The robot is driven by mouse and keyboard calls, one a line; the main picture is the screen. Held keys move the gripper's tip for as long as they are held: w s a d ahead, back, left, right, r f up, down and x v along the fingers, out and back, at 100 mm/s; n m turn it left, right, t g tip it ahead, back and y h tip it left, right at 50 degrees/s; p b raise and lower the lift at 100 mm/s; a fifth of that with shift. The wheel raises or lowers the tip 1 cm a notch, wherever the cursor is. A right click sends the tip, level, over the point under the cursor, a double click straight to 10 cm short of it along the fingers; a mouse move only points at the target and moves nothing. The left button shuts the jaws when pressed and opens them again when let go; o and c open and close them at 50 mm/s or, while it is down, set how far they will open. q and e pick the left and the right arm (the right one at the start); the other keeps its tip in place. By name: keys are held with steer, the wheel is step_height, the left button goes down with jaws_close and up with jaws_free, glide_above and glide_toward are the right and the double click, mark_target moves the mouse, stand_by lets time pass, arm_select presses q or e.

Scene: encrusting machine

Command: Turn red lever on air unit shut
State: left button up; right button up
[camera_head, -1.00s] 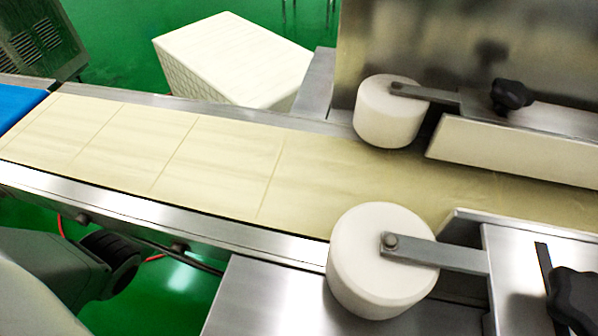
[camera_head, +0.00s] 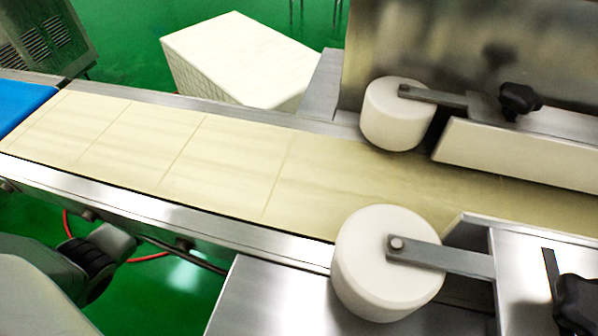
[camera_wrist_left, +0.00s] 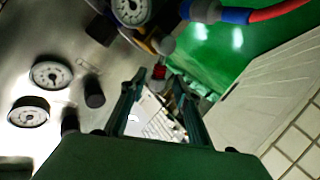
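In the left wrist view, a small red part (camera_wrist_left: 158,72), which looks like the red lever, sits on the air unit (camera_wrist_left: 166,47). The unit has a round gauge (camera_wrist_left: 132,10) and a blue fitting with a red hose. My left gripper (camera_wrist_left: 157,84) is open, with its two dark fingers on either side of the line to the red part. The red part appears just beyond the fingertips; I cannot tell whether they touch it. In the head view only part of my left arm shows at lower left. My right gripper is not in view.
Two more gauges (camera_wrist_left: 51,74) and a dark knob (camera_wrist_left: 94,93) are on the metal panel at left. In the head view, the conveyor (camera_head: 225,165) with white rollers (camera_head: 388,262) crosses ahead. A red hose (camera_head: 150,257) hangs below it. A cream crate (camera_head: 238,60) stands behind.

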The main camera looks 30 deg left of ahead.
arm_select(q)
steer(key=v, duration=0.6)
